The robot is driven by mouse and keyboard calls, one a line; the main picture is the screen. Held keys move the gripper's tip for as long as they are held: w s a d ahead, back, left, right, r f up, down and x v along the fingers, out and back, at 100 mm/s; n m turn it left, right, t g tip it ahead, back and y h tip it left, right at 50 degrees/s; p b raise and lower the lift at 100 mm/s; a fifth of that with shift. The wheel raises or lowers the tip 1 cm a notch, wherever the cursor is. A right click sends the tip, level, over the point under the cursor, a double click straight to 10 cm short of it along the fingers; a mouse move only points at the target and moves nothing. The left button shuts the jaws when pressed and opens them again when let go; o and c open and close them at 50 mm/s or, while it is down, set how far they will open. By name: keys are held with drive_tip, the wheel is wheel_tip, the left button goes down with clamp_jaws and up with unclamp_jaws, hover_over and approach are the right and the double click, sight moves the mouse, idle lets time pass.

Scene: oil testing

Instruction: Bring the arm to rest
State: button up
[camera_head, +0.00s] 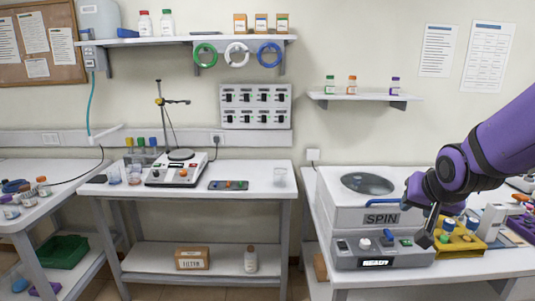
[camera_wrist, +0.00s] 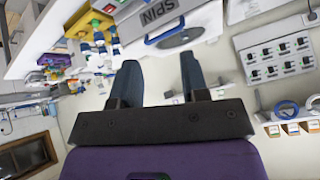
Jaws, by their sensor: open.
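My purple arm (camera_head: 490,150) reaches in from the right in the head view. My gripper (camera_head: 430,238) hangs in front of the right side of the white centrifuge marked SPIN (camera_head: 340,205), near its control panel. I cannot tell from the head view how far it is from the panel. In the wrist view my gripper (camera_wrist: 160,82) has its two dark fingers well apart with nothing between them. The centrifuge (camera_wrist: 165,25) shows beyond the fingertips, turned in the picture.
A yellow rack (camera_head: 460,240) with blue-capped bottles stands right of the centrifuge, close to my gripper. The middle table (camera_head: 240,178) holds a hot plate (camera_head: 176,170) and a stand. A wall shelf (camera_head: 360,98) with small bottles is above the centrifuge.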

drive_tip(key=s+r+n+g, duration=0.1)
drive_tip(key=s+r, duration=0.2)
drive_tip(key=s, duration=0.3)
drive_tip(key=s+a+r+n, duration=0.1)
drive_tip(key=s+r+n, duration=0.1)
drive_tip(key=s+r, duration=0.2)
drive_tip(key=s+r+n+g+y, duration=0.1)
drive_tip(key=s+r, duration=0.2)
drive_tip(key=s, duration=0.6)
drive_tip(key=shift+s+a+r+n+g, duration=0.15)
drive_tip(key=shift+a+r+n+g, duration=0.05)
drive_tip(key=shift+a+n+g, duration=0.15)
